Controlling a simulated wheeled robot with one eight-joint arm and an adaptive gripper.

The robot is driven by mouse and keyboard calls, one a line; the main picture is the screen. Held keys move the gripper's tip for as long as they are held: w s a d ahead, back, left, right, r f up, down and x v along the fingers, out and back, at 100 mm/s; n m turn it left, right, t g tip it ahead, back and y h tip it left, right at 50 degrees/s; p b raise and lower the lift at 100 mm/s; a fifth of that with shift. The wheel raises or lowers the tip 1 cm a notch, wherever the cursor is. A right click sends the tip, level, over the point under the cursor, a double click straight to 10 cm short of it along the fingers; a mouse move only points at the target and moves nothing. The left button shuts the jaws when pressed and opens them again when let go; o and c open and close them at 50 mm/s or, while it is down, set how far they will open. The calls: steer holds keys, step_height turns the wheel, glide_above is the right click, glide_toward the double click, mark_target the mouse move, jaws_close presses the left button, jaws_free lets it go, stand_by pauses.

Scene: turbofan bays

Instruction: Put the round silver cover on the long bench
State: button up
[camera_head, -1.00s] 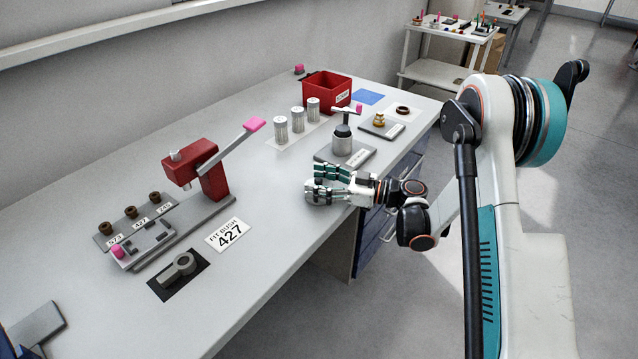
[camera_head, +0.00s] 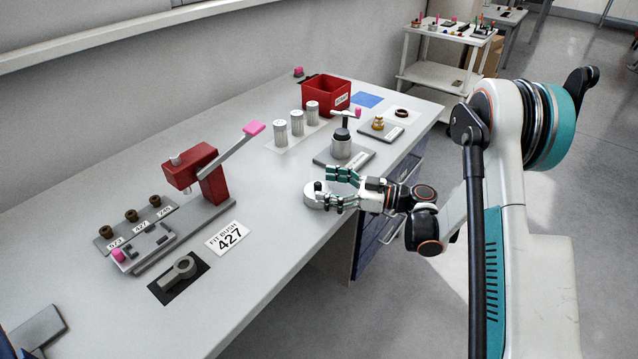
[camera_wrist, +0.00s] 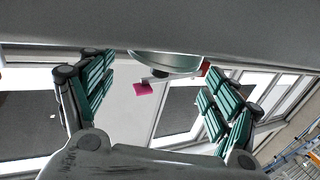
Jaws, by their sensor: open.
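The round silver cover (camera_head: 312,199), a low disc with a small dark knob on top, sits on the long bench (camera_head: 275,235) near its front edge, looking flat. My gripper (camera_head: 332,187) is open at the cover's right side, with fingers reaching over its right part. I cannot tell if they touch it. In the wrist view, the cover (camera_wrist: 165,62) shows as a silver rounded rim at top centre, between and beyond the spread green fingers of my gripper (camera_wrist: 155,88).
Behind my gripper stands a grey cylinder (camera_head: 341,147) on a plate. A red press (camera_head: 210,180) stands left, near a "FIT BUSH 427" card (camera_head: 228,237). Several white canisters and a red bin (camera_head: 327,92) stand farther back. Bench between card and cover is clear.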

steer(key=p+v, duration=0.2)
steer(key=v, duration=0.7)
steer(key=w+d+r+m+t+h, duration=0.1)
steer(key=w+r+m+t, duration=0.2)
steer(key=r, duration=0.5)
steer(key=w+d+r+t+h, duration=0.2)
steer(key=r+t, duration=0.3)
steer(key=r, duration=0.4)
steer(key=w+d+r+m+t+h, duration=0.1)
steer(key=w+r+m+t, duration=0.2)
steer(key=r, duration=0.5)
steer(key=s+d+r+m+t+h, duration=0.35)
steer(key=d+r+m+h, duration=0.45)
steer(key=r+h, duration=0.3)
steer(key=s+d+f+m+g+h, duration=0.3)
steer(key=s+f+g+h, duration=0.3)
steer(key=s, duration=0.6)
steer(key=s+a+f+n+g+y, duration=0.1)
steer(key=s+a+f+g, duration=0.2)
steer(key=s+f, duration=0.4)
steer(key=s+a+f+n+g+y, duration=0.1)
steer(key=s+a+f+g+y, duration=0.1)
steer(key=s+f, duration=0.5)
steer(key=s+a+g, duration=0.1)
steer(key=s, duration=0.5)
steer(key=shift+s+a+y, duration=0.2)
steer(key=shift+a+y, duration=0.1)
steer(key=shift+a, duration=0.1)
